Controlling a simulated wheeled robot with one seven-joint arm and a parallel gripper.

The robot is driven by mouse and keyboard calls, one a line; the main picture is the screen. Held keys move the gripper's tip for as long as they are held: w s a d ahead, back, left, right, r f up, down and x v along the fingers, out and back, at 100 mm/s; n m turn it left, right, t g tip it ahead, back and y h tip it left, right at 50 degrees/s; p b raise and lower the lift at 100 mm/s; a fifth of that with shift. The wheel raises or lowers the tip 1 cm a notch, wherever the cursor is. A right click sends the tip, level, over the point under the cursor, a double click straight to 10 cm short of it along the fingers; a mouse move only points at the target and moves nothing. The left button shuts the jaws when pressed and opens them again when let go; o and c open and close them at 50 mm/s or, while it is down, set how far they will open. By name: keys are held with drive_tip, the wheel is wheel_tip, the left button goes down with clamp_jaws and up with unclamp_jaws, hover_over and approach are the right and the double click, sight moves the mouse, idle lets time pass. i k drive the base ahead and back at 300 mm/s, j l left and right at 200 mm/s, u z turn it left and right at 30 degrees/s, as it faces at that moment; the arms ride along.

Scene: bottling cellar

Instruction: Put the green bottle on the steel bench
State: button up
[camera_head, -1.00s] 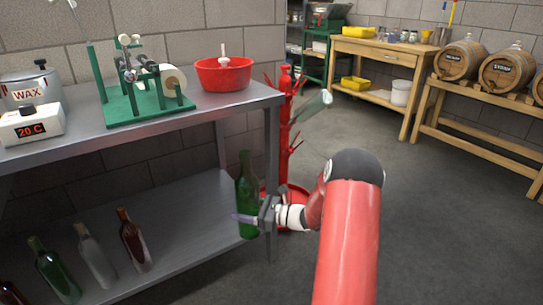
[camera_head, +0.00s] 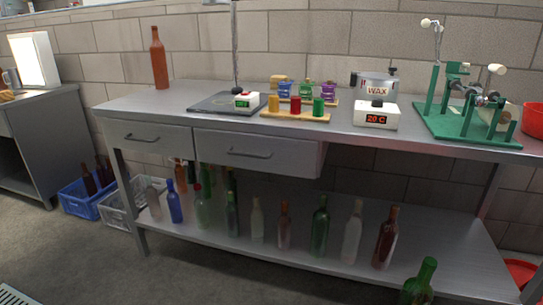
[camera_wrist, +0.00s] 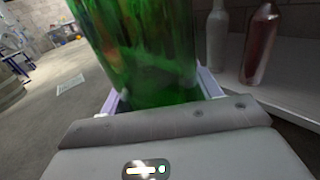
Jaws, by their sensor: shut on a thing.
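The green bottle (camera_head: 420,283) stands upright at the lower right of the head view, in front of the bench's lower shelf; its lower part is cut off by the frame edge. In the wrist view the green bottle (camera_wrist: 140,50) fills the space between the fingers of my gripper (camera_wrist: 160,98), which is shut on it. My gripper is out of the head view. The steel bench (camera_head: 225,133) runs across the head view, with its top above the level of the held bottle.
The bench top's left front part is clear. Several bottles stand on the lower shelf (camera_head: 335,262). Crates (camera_head: 82,198) sit at left.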

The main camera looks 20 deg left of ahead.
sight(150, 102)
drive_tip(key=k+j, duration=0.1)
drive_tip(key=j, duration=0.6)
drive_tip(key=k+j, duration=0.15)
drive_tip(key=j, duration=0.55)
drive_tip(key=k+j+u, duration=0.1)
drive_tip(key=j, duration=0.6)
drive_tip(key=k+j, duration=0.1)
drive_tip(key=j, duration=0.6)
